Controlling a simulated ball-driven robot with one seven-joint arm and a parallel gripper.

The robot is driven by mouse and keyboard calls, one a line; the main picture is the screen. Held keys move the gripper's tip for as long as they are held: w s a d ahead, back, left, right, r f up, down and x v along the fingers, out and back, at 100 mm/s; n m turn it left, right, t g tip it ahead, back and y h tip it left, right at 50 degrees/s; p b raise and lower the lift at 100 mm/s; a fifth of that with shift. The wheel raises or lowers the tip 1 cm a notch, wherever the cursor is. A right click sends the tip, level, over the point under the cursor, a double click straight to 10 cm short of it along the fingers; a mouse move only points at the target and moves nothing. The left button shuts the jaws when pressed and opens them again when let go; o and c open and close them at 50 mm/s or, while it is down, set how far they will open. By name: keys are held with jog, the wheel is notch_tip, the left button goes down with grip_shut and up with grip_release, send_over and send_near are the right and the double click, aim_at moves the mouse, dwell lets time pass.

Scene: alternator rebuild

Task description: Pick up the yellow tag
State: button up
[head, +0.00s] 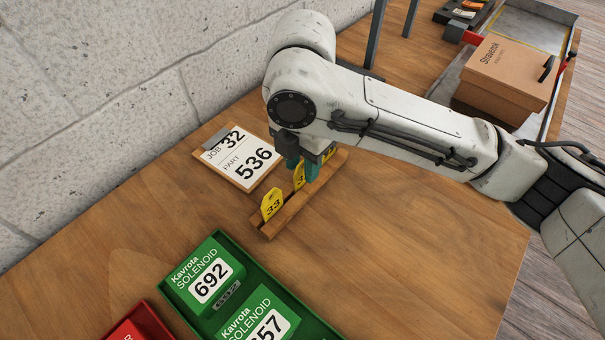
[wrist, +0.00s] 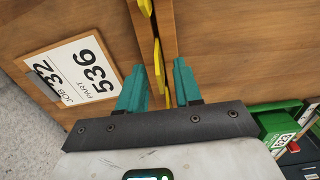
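Yellow tags stand upright in a narrow wooden rack (head: 294,214) on the bench. The nearest yellow tag (head: 272,205) reads 33 and stands clear of my gripper. A second yellow tag (head: 299,177) and a third, behind the fingers, are partly hidden in the head view. My gripper (head: 303,168) has teal fingers and points down over the rack. In the wrist view my gripper (wrist: 159,68) is open, with a yellow tag (wrist: 158,62) seen edge-on between its fingers, with gaps on both sides. Another yellow tag (wrist: 145,7) shows at the top edge.
A clipboard card (head: 240,158) reading job 32, part 536 lies beside the rack. A green tray (head: 181,302) with solenoid boxes and a red bin (head: 150,320) are in front. A cardboard box (head: 507,77) sits in a tray at right. The bench's right front is clear.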

jog(key=shift+f, duration=0.9)
grip_shut()
